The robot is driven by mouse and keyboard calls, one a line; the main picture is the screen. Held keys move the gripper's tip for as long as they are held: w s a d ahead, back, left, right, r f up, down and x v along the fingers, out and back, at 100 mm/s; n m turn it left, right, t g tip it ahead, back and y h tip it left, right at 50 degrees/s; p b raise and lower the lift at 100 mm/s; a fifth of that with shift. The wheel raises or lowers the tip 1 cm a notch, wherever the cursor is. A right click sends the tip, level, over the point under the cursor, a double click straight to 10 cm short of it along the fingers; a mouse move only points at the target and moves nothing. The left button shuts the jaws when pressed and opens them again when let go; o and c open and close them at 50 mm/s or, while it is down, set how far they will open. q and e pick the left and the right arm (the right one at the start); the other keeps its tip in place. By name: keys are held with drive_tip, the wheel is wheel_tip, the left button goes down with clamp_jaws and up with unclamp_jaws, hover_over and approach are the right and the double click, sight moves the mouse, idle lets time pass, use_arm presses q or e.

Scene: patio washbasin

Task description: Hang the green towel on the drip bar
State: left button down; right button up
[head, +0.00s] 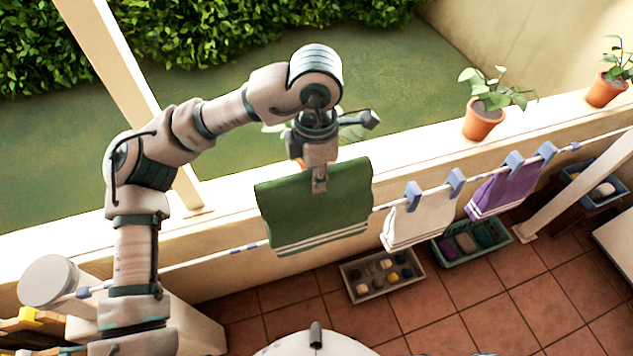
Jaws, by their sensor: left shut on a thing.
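The green towel (305,215) has white stripes near its lower edge and hangs spread out in the middle of the head view. My left gripper (320,182) is shut on its upper part and comes down from above. The drip bar (215,255) is a thin pale rail with blue pieces on it, running from lower left to upper right. The towel covers a stretch of it, and the towel's top edge shows above the bar's line. I cannot tell whether the towel is over the bar or in front of it. My right gripper is not in view.
A white towel (420,220) and a purple towel (503,190) hang on the bar to the right, with blue clips. A grey tray (352,291) and a green crate (448,258) stand on the tiles below. Potted plants (484,118) stand on the ledge behind.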

use_arm(q)
wheel_tip(320, 180, up, 7)
drive_tip(key=shift+r, duration=0.1)
idle(0.3)
drive_tip(key=s+d+r+b, duration=0.1)
drive_tip(key=s+d+b, duration=0.2)
drive_tip(key=s, duration=1.3)
drive_tip(key=shift+s+d, duration=0.15)
drive_tip(key=shift+d, duration=1.05)
